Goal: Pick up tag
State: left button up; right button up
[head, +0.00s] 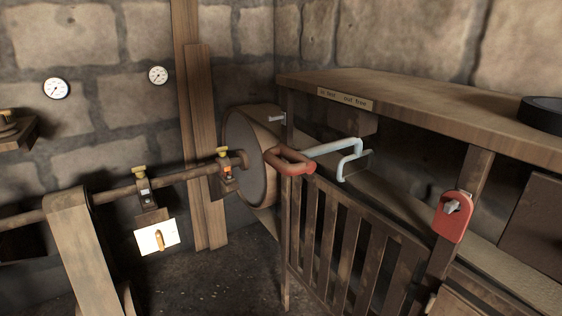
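A red tag (452,222) with a rounded top hangs on the wooden post at the right, below the bench top. A pale peg or knob shows at the opening in its upper part. Neither of my grippers is in view, and nothing of mine touches the tag.
A slatted wooden gate (342,238) stands below the bench (420,105). A red loop (288,160) and a pale blue bent bar (338,149) sit above it. A dark round object (543,115) lies on the bench. A shaft (120,192) and large wheel (243,160) are at left.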

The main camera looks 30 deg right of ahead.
aim_at(452, 227)
jog(key=l+z, duration=0.15)
jog(key=z, duration=1.7)
jog(key=i+j, duration=0.05)
jog(key=j, duration=0.05)
